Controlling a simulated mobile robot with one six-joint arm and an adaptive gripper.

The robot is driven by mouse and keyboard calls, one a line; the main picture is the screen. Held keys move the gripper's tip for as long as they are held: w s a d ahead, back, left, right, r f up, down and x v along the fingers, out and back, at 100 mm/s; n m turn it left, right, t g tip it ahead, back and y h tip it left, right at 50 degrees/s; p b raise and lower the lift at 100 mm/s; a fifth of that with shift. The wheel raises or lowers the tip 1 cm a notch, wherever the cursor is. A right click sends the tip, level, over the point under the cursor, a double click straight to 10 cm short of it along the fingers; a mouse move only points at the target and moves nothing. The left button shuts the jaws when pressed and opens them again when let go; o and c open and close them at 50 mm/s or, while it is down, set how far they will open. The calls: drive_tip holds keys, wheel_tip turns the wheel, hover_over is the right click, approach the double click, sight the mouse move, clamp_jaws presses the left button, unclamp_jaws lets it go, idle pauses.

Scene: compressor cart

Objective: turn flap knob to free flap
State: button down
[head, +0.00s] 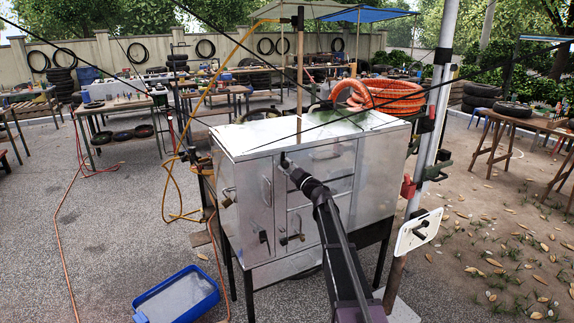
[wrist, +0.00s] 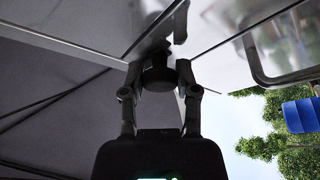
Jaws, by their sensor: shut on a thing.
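The metal cabinet of the compressor cart (head: 235,140) stands in front of me, with several panels, handles and latches on its front. My gripper (head: 289,166) is at the upper middle of this front. In the wrist view my gripper (wrist: 159,72) is shut on a dark round knob (wrist: 158,77), with one finger on each side of it. The knob sits close to where panel seams meet. My gripper hides the knob in the head view. I cannot tell for sure which panel is the flap or how far the knob is turned.
A bar handle (wrist: 262,62) is to the right of the knob in the wrist view. A blue tray (head: 178,297) lies on the ground at lower left. A pole (head: 433,120) with a white plate (head: 418,231) stands right of the cart. An orange hose coil (head: 395,97) lies on top.

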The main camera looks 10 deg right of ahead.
drive_tip(key=shift+w+d+n+g, duration=0.1)
drive_tip(key=shift+n+g, duration=0.2)
drive_tip(key=shift+n, duration=0.3)
drive_tip(key=shift+c, duration=1.7)
unclamp_jaws()
